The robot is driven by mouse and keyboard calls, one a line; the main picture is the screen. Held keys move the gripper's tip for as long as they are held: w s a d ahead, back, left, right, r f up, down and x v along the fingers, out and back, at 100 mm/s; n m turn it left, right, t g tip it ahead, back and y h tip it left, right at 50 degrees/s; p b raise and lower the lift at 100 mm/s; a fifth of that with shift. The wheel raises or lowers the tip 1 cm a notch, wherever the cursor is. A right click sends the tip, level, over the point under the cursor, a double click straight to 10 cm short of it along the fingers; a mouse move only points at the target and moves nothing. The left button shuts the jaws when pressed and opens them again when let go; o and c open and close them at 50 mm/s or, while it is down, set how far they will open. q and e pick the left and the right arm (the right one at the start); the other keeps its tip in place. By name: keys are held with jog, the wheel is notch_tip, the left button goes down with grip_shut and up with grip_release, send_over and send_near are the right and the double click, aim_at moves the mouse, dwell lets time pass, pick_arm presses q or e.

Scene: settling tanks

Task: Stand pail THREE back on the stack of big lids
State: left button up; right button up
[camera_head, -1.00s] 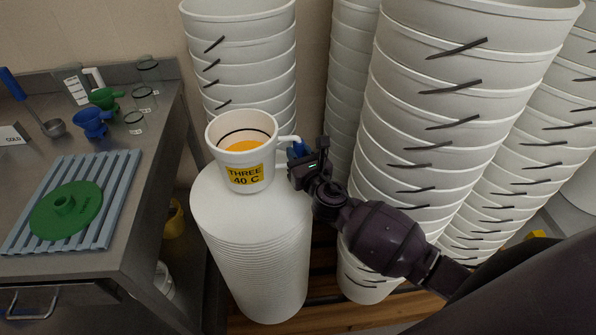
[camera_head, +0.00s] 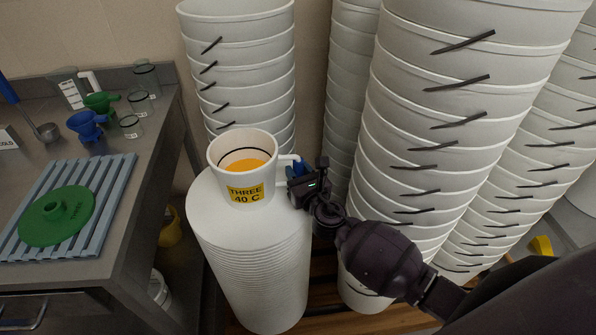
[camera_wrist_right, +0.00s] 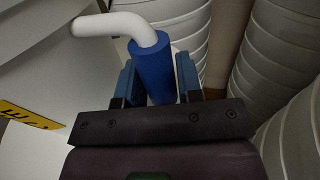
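Pail THREE (camera_head: 244,180) is a white pail with a yellow "THREE 40 C" label and orange contents. It is upright over the top of the stack of big white lids (camera_head: 222,230). I cannot tell whether its base touches the top lid. My right gripper (camera_head: 297,180) is at the right side of the pail, shut on the blue sleeve of its white handle. In the right wrist view the sleeve (camera_wrist_right: 153,65) sits between the fingers (camera_wrist_right: 158,80), with the white handle (camera_wrist_right: 115,25) bending left. My left gripper is not in view.
Tall stacks of white tubs (camera_head: 450,120) stand close behind and right of the lids. At left is a metal bench (camera_head: 145,180) with a blue-grey rack (camera_head: 95,215), a green lid (camera_head: 58,218), funnels and beakers. A yellow object (camera_head: 170,228) is under the bench.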

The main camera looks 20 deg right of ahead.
jog(key=o, duration=0.3)
jog(key=shift+r, duration=0.1)
jog(key=shift+r, duration=0.15)
jog(key=s, duration=1.2)
jog(key=s+d+f+m+g, duration=0.2)
jog(key=s+f+m, duration=0.4)
jog(key=m, duration=1.1)
jog(key=s+d+f+m+g, duration=0.2)
jog(key=s+f+m+g, duration=0.2)
jog(key=m, duration=1.4)
jog(key=shift+s+d+f+g+h, duration=0.25)
jog(key=shift+s+f, duration=1.4)
jog(key=shift+s, duration=1.5)
